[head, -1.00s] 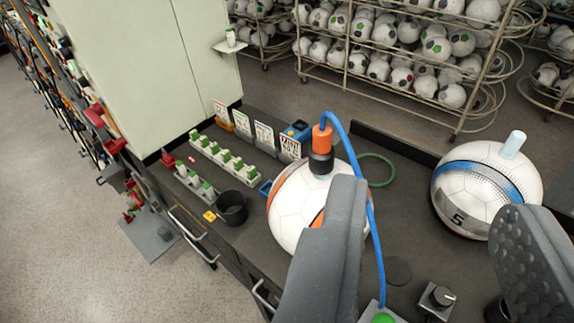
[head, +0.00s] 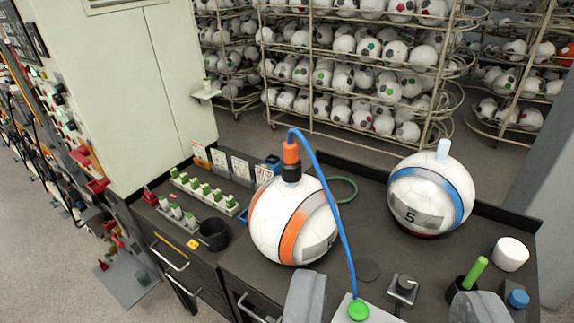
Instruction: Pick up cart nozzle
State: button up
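An orange and black nozzle (head: 291,160) with a blue hose (head: 328,190) stands upright on top of a white ball with orange bands (head: 291,218) on the dark cart top. The hose runs down to a pale box with a green button (head: 358,310) at the front. My gripper (head: 391,300) is open and empty at the bottom of the head view, its two grey fingers wide apart. It appears nearer the camera than the ball and nozzle. The lower parts of the fingers are cut off by the frame.
A blue-banded ball (head: 430,194) with a pale plug on top stands at the right. A black cup (head: 213,235) and racks with green-topped pieces (head: 207,192) are left. Ball shelves stand behind.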

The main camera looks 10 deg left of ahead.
aim_at(291, 165)
jog(key=z, duration=0.05)
jog(key=i, duration=0.9)
jog(key=u, duration=0.05)
